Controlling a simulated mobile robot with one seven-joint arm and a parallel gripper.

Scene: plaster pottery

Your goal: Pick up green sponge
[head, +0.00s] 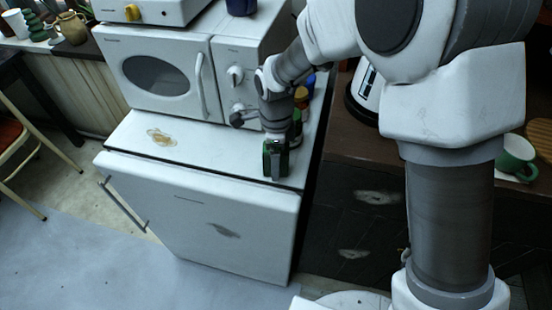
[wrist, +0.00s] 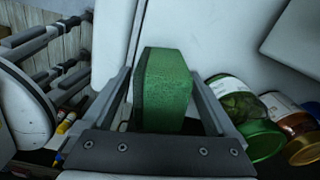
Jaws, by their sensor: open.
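The green sponge (wrist: 166,85) is a block standing between the two fingers of my gripper (wrist: 165,95) in the wrist view. A gap shows between the sponge and the right finger; the left finger is close beside it. In the head view the green sponge (head: 267,163) is at the front right of the white fridge top (head: 125,135). My gripper (head: 275,160) reaches down onto it from above. My gripper is open around the sponge. The sponge's lower end is hidden by the gripper body in the wrist view.
A white microwave (head: 160,75) stands behind on the fridge top. Several jars (wrist: 262,138) are close to the right finger in the wrist view. A brown stain (head: 161,137) lies on the fridge top. A green mug (head: 516,157) is on the dark cabinet at right.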

